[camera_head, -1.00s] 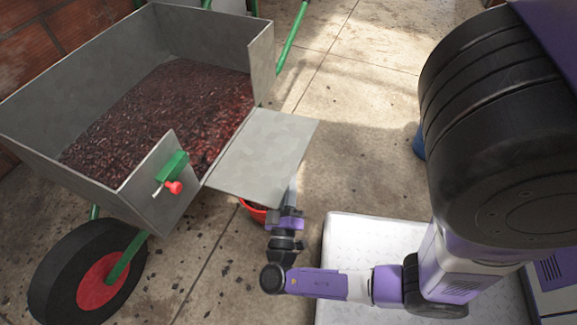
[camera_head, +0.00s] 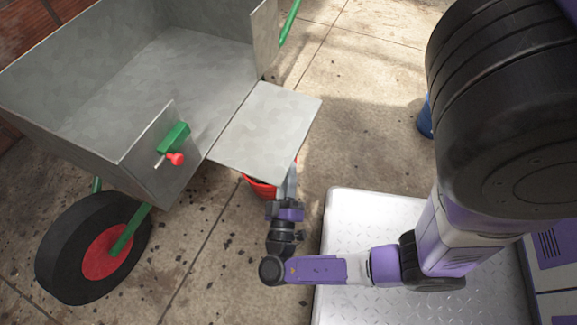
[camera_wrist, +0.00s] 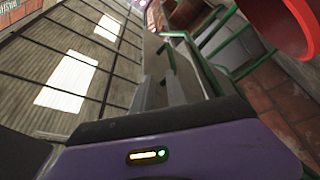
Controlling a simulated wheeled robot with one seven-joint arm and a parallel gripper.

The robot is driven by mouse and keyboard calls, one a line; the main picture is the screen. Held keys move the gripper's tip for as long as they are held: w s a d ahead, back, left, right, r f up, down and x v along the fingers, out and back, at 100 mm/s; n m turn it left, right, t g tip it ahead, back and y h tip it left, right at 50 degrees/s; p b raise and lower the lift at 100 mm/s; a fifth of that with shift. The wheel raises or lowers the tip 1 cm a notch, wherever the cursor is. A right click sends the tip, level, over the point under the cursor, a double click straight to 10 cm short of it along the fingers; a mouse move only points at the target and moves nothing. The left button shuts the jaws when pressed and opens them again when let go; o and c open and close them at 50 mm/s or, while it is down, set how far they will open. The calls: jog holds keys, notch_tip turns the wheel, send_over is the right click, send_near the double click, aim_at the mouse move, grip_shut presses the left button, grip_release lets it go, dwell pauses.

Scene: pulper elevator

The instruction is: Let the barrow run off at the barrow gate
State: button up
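The grey metal barrow (camera_head: 75,140) stands at the left, and its tray is empty. Its gate (camera_head: 265,132) is a flat panel swung down and sticking out from the open side. A green latch with a red knob (camera_head: 175,159) is on the side wall left of the opening. My gripper (camera_head: 292,180) is below and in front of the gate's near corner, its tips partly hidden by it. In the wrist view two grey fingers (camera_wrist: 160,92) stand apart with nothing seen between them. A red tub (camera_head: 262,188) is partly hidden under the gate.
The barrow's black wheel with red hub (camera_head: 105,252) is at lower left. A silver chequered plate (camera_head: 372,225) lies at lower middle. A blue object (camera_head: 425,118) is partly hidden behind my arm. The concrete floor (camera_head: 360,90) beyond the gate is clear.

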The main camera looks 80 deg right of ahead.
jog(key=v, duration=0.6)
jog(key=shift+f+b, duration=0.15)
jog(key=shift+b, duration=0.2)
jog(key=shift+w+a, duration=0.1)
jog(key=shift+w, duration=0.05)
dwell(0.4)
